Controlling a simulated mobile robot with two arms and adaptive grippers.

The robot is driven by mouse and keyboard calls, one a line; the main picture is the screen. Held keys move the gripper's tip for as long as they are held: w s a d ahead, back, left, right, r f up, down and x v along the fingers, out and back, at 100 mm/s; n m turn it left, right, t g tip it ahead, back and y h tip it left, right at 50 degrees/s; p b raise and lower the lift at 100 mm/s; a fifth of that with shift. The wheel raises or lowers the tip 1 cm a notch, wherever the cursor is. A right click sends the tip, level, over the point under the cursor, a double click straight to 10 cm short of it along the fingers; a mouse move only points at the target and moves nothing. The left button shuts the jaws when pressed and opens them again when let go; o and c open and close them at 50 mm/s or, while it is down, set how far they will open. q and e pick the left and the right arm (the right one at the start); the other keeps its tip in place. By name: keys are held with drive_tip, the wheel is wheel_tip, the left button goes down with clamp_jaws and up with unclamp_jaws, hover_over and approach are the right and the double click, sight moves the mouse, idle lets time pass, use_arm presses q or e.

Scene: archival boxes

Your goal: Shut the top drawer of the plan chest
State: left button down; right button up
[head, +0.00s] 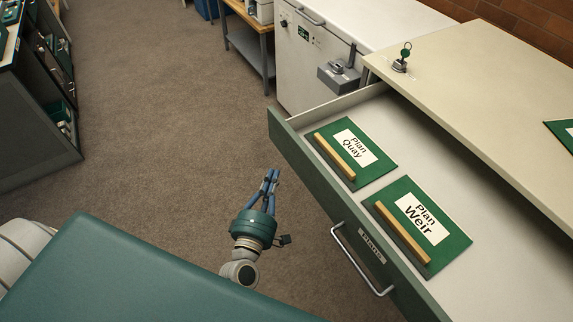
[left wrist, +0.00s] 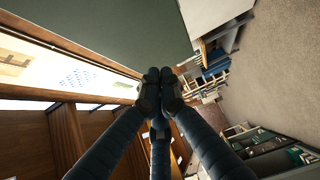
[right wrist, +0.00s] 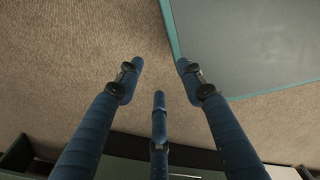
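The top drawer (head: 328,207) of the plan chest (head: 490,75) stands pulled out in the head view. Its green front has a label and a silver bar handle (head: 361,262). Two green folders, Plan Quay (head: 350,153) and Plan Weir (head: 417,225), lie inside, each with a wooden strip. My left gripper (head: 271,174) is left of the drawer front, seemingly apart from it. In the left wrist view its fingertips (left wrist: 160,76) are together with nothing between them. My right gripper (right wrist: 158,78) is open and empty in the right wrist view, and hidden from the head view.
A wooden bench (head: 250,45) and a dark shelf unit (head: 45,90) stand further off. The brown carpet (head: 150,120) between is clear.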

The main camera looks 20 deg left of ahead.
sight(291, 154)
use_arm(q)
drive_tip(key=w, duration=0.1)
drive_tip(key=w+d, duration=0.1)
drive_tip(key=w, duration=0.1)
drive_tip(key=w+d, duration=0.1)
drive_tip(key=w, duration=0.1)
drive_tip(key=shift+p, duration=0.4)
drive_tip(key=shift+f, duration=0.1)
drive_tip(key=shift+d, duration=0.1)
use_arm(e)
drive_tip(key=shift+w+a+r, duration=0.4)
drive_tip(key=shift+a+r, duration=0.15)
drive_tip(key=shift+a, duration=0.2)
use_arm(q)
drive_tip(key=shift+w, duration=0.1)
